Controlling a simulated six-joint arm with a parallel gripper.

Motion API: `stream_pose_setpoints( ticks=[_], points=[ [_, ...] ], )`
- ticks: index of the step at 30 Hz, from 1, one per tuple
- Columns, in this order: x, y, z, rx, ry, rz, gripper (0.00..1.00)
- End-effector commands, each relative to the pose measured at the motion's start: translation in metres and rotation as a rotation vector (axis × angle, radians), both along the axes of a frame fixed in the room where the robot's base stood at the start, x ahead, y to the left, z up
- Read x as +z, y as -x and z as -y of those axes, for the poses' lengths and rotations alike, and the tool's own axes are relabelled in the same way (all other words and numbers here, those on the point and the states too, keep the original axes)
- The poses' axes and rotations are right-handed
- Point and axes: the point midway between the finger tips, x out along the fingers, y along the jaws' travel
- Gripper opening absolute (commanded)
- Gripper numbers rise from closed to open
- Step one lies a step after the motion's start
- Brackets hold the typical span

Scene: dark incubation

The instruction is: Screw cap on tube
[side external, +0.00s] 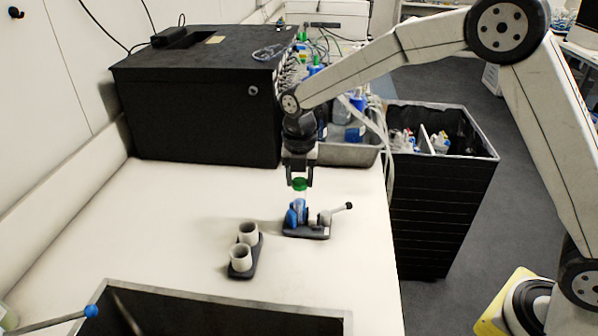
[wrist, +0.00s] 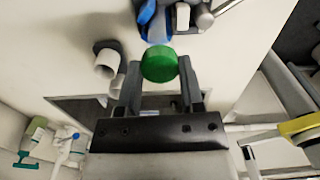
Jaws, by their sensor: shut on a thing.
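My gripper (side external: 299,181) points down above the clamp fixture and is shut on a green cap (side external: 300,186). In the wrist view the cap (wrist: 160,65) sits between the two fingers (wrist: 158,68). The fixture stands on a dark base plate (side external: 318,234) with blue jaws (side external: 297,212) and a grey lever with a black knob (side external: 348,206). The blue jaws (wrist: 157,27) also show just beyond the cap in the wrist view. The tube is not clear; I cannot tell whether the cap touches it.
A dark holder with two pale cups (side external: 241,257) stands left of the fixture. A black box (side external: 200,100) is behind, and a metal tray with bottles (side external: 350,153) is at the back right. A dark open bin (side external: 200,310) is at the front. The white table (side external: 150,225) is clear at left.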

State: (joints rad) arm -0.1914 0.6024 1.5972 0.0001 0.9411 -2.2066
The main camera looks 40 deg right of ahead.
Motion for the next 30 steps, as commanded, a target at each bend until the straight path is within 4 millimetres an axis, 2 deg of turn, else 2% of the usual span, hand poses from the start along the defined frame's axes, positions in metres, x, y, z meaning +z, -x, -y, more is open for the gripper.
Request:
stream_pose_setpoints(
  ticks=[8,9,12,18,19,20,21,30],
  points=[
    [-0.0022,0.0001,0.0001,0.000,0.000,0.000,0.01],
    [-0.0020,0.0000,0.0000,0.000,0.000,0.000,0.61],
    [-0.0020,0.0000,0.0000,0.000,0.000,0.000,0.89],
    [-0.0019,0.0000,0.0000,0.000,0.000,0.000,0.89],
    [-0.0019,0.0001,-0.0001,0.000,0.000,0.000,0.86],
    [-0.0019,0.0001,-0.0001,0.000,0.000,0.000,0.77],
    [-0.0019,0.0000,0.0000,0.000,0.000,0.000,0.72],
    [-0.0019,0.0000,0.0000,0.004,0.000,0.000,0.72]
  ],
)
